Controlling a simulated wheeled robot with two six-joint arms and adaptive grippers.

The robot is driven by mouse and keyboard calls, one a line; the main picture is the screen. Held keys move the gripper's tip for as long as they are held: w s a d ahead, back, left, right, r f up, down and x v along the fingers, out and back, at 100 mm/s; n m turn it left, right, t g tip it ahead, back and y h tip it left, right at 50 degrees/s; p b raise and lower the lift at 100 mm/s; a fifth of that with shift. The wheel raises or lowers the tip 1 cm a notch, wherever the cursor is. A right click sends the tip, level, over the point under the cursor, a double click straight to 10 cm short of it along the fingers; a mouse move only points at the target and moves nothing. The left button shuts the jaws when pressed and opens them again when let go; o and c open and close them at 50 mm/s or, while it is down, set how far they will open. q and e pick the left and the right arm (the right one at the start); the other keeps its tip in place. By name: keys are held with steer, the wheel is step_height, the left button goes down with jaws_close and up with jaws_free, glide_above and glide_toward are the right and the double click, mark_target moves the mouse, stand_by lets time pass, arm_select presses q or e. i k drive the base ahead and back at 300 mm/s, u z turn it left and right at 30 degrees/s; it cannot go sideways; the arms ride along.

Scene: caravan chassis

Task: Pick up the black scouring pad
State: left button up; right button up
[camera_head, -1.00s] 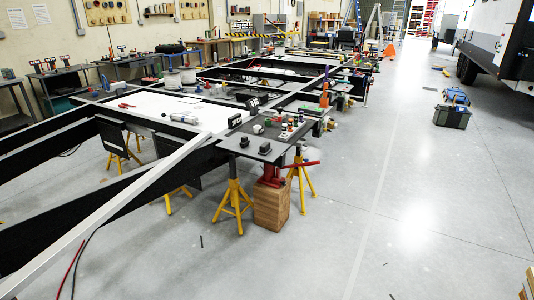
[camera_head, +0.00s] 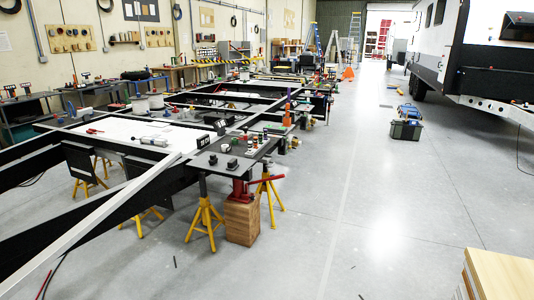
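I cannot make out a black scouring pad for certain. A dark plate (camera_head: 208,172) at the near corner of the caravan chassis bears several small items. Among them are a small dark block (camera_head: 213,159) and another dark block (camera_head: 232,163), too small to identify. Small coloured, jar-like items (camera_head: 254,141) stand farther back on the plate. Neither of my grippers is in view.
Yellow stands (camera_head: 205,218) and a wooden block (camera_head: 241,220) with a red jack hold up the chassis corner. A toolbox (camera_head: 406,128) sits on the floor at right. Wooden boards (camera_head: 495,275) stand at lower right. The grey floor between (camera_head: 370,200) is clear.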

mark_target(233, 165)
steer(key=z, duration=0.3)
steer(key=i, duration=2.65)
steer(key=u, duration=1.55)
steer(key=i, duration=0.75)
steer(key=u, duration=0.75)
